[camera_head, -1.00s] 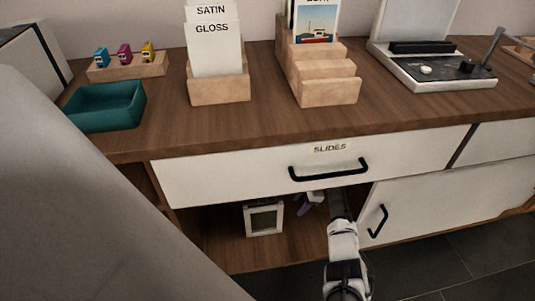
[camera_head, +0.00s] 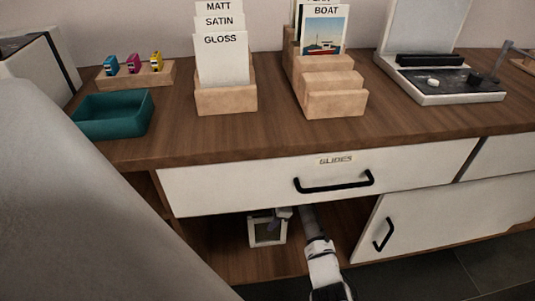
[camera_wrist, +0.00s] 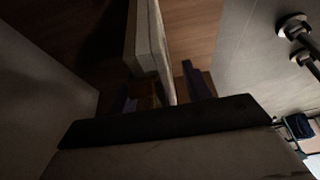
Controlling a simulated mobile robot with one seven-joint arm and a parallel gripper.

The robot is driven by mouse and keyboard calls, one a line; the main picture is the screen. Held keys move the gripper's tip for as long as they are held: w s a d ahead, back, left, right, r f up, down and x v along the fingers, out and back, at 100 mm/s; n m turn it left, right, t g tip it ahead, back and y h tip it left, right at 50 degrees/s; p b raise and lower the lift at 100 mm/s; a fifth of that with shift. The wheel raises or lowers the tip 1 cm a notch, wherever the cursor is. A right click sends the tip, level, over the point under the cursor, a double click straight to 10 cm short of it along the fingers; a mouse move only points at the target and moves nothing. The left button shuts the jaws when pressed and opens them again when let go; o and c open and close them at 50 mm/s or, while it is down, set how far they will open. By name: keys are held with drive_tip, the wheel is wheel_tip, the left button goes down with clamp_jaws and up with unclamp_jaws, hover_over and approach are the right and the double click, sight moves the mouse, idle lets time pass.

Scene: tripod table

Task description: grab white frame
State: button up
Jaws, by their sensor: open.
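The white frame (camera_head: 251,231) stands upright on the open shelf under the drawer, with a dark opening in its middle. In the wrist view, the frame (camera_wrist: 154,42) shows nearly edge-on as a pale slab. My gripper (camera_head: 282,214) is at the frame's upper right, reaching in below the drawer. In the wrist view, the purple fingers of my gripper (camera_wrist: 165,92) are spread, one on each side of the slab's near end. I cannot tell whether either finger touches it. Part of the frame's top right is hidden behind my gripper.
The white drawer (camera_head: 230,190) with a black handle is close above my arm. A white cupboard door (camera_head: 440,225) bounds the shelf at right. On the top stand a teal tray (camera_head: 112,130), card holders (camera_head: 226,100) and a wooden stepped rack (camera_head: 335,103).

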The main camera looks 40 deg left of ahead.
drive_tip(key=shift+s+a+f, duration=0.15)
drive_tip(key=shift+f, duration=0.45)
drive_tip(key=shift+c, duration=0.4)
clamp_jaws()
drive_tip(key=shift+r, duration=0.15)
